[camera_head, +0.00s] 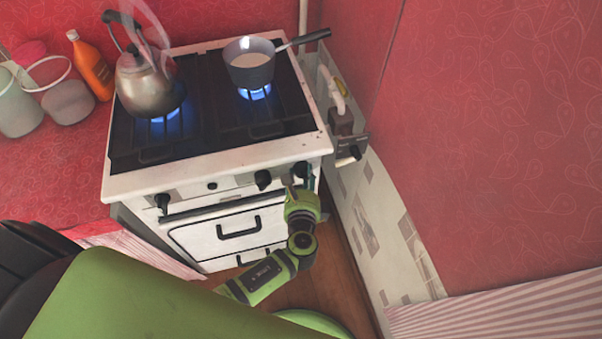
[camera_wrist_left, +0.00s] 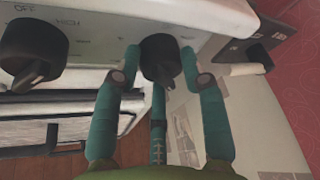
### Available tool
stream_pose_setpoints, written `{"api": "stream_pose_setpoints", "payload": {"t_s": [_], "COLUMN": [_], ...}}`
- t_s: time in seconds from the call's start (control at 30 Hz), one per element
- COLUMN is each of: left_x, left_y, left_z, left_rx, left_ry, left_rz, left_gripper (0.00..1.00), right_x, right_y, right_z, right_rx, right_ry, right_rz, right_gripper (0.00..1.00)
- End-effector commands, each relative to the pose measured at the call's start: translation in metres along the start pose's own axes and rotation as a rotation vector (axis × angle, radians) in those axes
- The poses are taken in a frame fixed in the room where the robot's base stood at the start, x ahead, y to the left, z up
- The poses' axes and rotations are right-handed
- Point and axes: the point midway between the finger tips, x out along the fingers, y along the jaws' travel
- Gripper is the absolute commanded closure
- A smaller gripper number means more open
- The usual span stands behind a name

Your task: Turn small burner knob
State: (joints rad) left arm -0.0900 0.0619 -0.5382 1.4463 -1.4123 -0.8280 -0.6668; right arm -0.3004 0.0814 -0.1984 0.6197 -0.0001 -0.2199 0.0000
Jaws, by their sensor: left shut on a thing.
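The white stove (camera_head: 225,159) has black knobs along its front panel. My left gripper (camera_head: 303,182) is at the right end of this panel. In the left wrist view its teal fingers (camera_wrist_left: 161,56) are closed around the sides of a black knob (camera_wrist_left: 160,62), with a third finger below. Another black knob (camera_wrist_left: 32,54) is to the left, under printed marks that include "OFF". In the head view a middle knob (camera_head: 262,180) and a left knob (camera_head: 162,201) show; the gripper mostly hides the right one. My right gripper is not in view.
A steaming kettle (camera_head: 147,88) and a saucepan (camera_head: 249,68) stand over blue flames. An orange bottle (camera_head: 91,66) and pale containers stand on the red counter at left.

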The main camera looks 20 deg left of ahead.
Motion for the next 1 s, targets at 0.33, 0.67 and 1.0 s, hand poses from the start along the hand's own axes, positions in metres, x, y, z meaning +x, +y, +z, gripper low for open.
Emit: {"api": "stream_pose_setpoints", "payload": {"t_s": [0.33,0.67,1.0], "left_x": [-0.0011,-0.0015,-0.0007], "left_y": [-0.0055,-0.0037,-0.0012], "left_z": [-0.0064,-0.0066,-0.0038], "left_rx": [0.02,0.019,0.02], "left_ry": [0.018,0.017,0.011], "left_rz": [-0.004,-0.001,0.004], "left_gripper": [0.91,0.37,0.37], "right_x": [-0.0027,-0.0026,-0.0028], "right_y": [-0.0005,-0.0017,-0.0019], "right_z": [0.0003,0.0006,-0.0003], "right_rx": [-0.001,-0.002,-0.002], "right_ry": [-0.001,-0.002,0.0], "right_rz": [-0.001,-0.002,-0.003], "right_gripper": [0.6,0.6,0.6]}}
